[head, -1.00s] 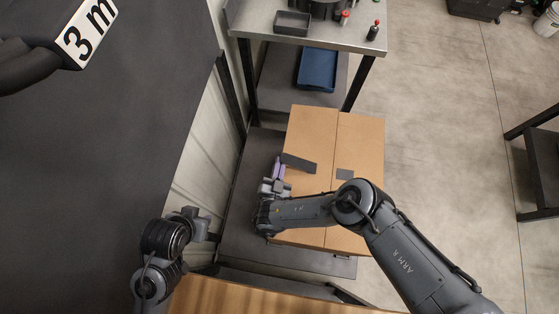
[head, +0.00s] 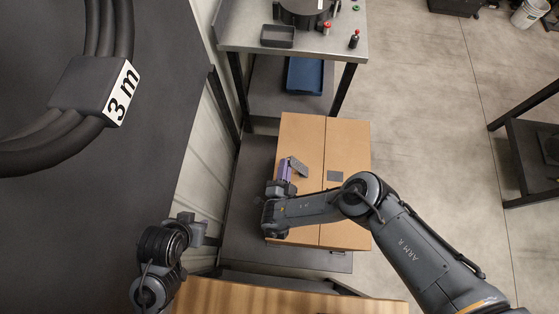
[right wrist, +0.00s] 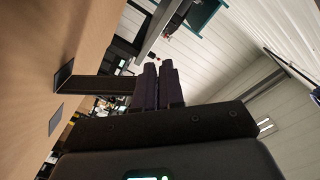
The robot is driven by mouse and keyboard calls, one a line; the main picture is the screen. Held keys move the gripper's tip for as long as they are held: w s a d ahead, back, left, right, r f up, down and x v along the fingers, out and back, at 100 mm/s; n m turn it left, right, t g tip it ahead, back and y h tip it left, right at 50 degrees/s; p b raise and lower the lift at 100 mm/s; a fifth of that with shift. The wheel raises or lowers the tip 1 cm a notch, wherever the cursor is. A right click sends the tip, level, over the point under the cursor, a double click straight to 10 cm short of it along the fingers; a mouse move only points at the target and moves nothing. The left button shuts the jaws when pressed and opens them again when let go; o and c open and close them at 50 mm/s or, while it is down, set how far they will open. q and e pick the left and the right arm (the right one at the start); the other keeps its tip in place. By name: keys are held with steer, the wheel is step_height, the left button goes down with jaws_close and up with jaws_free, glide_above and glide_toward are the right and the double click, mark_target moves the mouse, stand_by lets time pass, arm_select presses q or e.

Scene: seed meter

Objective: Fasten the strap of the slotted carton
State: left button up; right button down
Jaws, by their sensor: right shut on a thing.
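The tan carton (head: 347,150) stands on a low dark shelf, with a seam down its top. A short grey strap (head: 299,167) angles over the left part of the top; its end is apart from the dark square patch (head: 335,176) right of the seam. My right gripper (head: 286,173), with purple fingers, is shut on the strap at the carton's left side. The right wrist view shows its fingers (right wrist: 158,86) close together, with the dark strap (right wrist: 92,88) reaching toward the carton (right wrist: 45,40). My left gripper (head: 203,231) is apart at the lower left; its jaw opening is unclear.
A metal table (head: 345,46) with a small dark tray (head: 277,36) and red-topped bottles stands behind the carton. A blue tray (head: 304,76) lies on its lower shelf. A wooden surface (head: 285,298) lies in front. Open floor is to the right.

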steer(key=shift+d+r, duration=0.3)
steer(key=shift+d, duration=0.15)
steer(key=c, duration=1.3)
jaws_free()
steer(key=shift+s+d, duration=0.1)
steer(key=shift+d, duration=0.05)
steer(key=shift+p, duration=0.3)
steer(key=shift+s+a+p, duration=0.35)
steer(key=shift+s+p, duration=0.4)
steer(key=shift+s, duration=1.05)
steer(key=shift+s+a+p, duration=0.3)
steer(key=shift+s+p, duration=0.4)
steer(key=shift+s, duration=1.05)
steer(key=shift+s+a+p, duration=0.35)
steer(key=shift+s+p, duration=0.4)
steer(key=shift+s, duration=1.05)
